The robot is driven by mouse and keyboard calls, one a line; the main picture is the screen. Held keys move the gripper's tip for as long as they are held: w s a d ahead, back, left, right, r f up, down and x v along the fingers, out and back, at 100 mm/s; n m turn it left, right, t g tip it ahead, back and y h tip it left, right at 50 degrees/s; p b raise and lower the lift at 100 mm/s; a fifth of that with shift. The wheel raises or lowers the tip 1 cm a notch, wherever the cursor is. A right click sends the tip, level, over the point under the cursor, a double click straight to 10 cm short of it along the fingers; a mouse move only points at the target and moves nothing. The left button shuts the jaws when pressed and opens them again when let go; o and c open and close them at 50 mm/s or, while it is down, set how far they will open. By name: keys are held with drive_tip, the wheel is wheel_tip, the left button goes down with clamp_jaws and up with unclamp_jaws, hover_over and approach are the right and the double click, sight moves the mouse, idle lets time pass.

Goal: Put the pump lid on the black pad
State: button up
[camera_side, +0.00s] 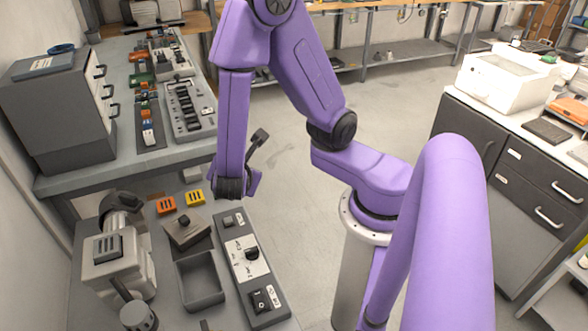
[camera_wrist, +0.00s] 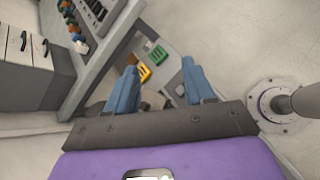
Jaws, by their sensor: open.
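A grey square plate with a dark knob on top, which looks like the pump lid (camera_side: 187,232), lies on the near bench in the side view. A dark flat surface, likely the black pad (camera_side: 204,246), shows at its lower edge; I cannot tell how much of the plate rests on it. My gripper (camera_wrist: 159,74) shows in the wrist view with two blue fingers wide apart and nothing between them. In the side view my wrist hangs above and right of the plate, clear of it; the fingers cannot be made out there.
An open grey tray (camera_side: 201,280) and a control panel (camera_side: 246,262) are near the plate. A pale pump-like machine (camera_side: 120,262) stands left. Orange (camera_side: 166,205) and yellow (camera_side: 195,197) blocks lie behind. A grey drawer cabinet (camera_side: 62,115) stands on the far bench.

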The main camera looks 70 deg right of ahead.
drive_tip(key=s+a+r+m+g+y, duration=0.1)
drive_tip(key=s+r+m+g+y, duration=0.1)
drive_tip(key=s+y, duration=0.3)
drive_tip(key=s+a+r+m+g+y, duration=0.2)
drive_tip(key=s+r+y, duration=0.3)
drive_tip(key=s, duration=0.4)
drive_tip(key=shift+s+a+r+m+g, duration=0.2)
drive_tip(key=shift+s+m+g, duration=0.15)
drive_tip(key=shift+m+g, duration=0.4)
